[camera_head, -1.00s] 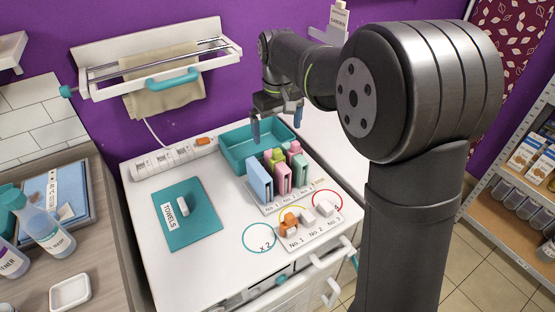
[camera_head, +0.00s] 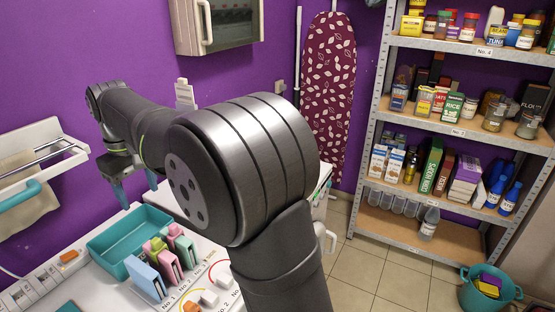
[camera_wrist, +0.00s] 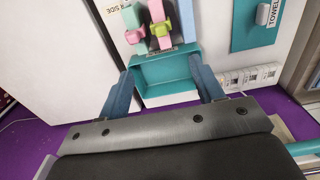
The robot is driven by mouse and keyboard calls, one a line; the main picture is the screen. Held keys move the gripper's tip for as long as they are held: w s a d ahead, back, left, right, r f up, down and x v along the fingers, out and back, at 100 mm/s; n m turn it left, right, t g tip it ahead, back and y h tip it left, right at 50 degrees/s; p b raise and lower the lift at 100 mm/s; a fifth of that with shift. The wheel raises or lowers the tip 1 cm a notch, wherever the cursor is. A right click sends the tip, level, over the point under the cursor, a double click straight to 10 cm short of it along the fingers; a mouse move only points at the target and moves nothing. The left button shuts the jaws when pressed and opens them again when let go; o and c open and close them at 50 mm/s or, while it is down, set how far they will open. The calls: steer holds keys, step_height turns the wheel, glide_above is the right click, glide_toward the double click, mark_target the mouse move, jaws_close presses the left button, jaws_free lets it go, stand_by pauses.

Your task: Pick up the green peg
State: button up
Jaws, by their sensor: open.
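The green peg (camera_head: 158,244) is a small lime-green clip at the top of the upright blue, pink and green boards on the white counter, beside pink pegs. In the wrist view the green peg (camera_wrist: 160,28) shows above the teal tray, close to a pink peg (camera_wrist: 134,36). My gripper (camera_head: 138,186) is open and empty above the back of the teal tray (camera_head: 105,238), apart from the pegs. In the wrist view its blue fingers (camera_wrist: 162,76) are spread at either side of the tray. The peg's lower part is hidden.
White and orange blocks (camera_head: 209,297) stand on the counter in front of the boards. A power strip (camera_head: 42,284) lies to the left of the tray. A rail (camera_head: 45,165) is on the purple wall at left. Shelves (camera_head: 460,130) stand at right, beyond open floor.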

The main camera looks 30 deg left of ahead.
mark_target(155, 240)
steer(key=shift+c, duration=1.1)
step_height(155, 240, down, 15)
steer(key=shift+s+d+f, duration=0.1)
steer(key=shift+f, duration=0.05)
jaws_close()
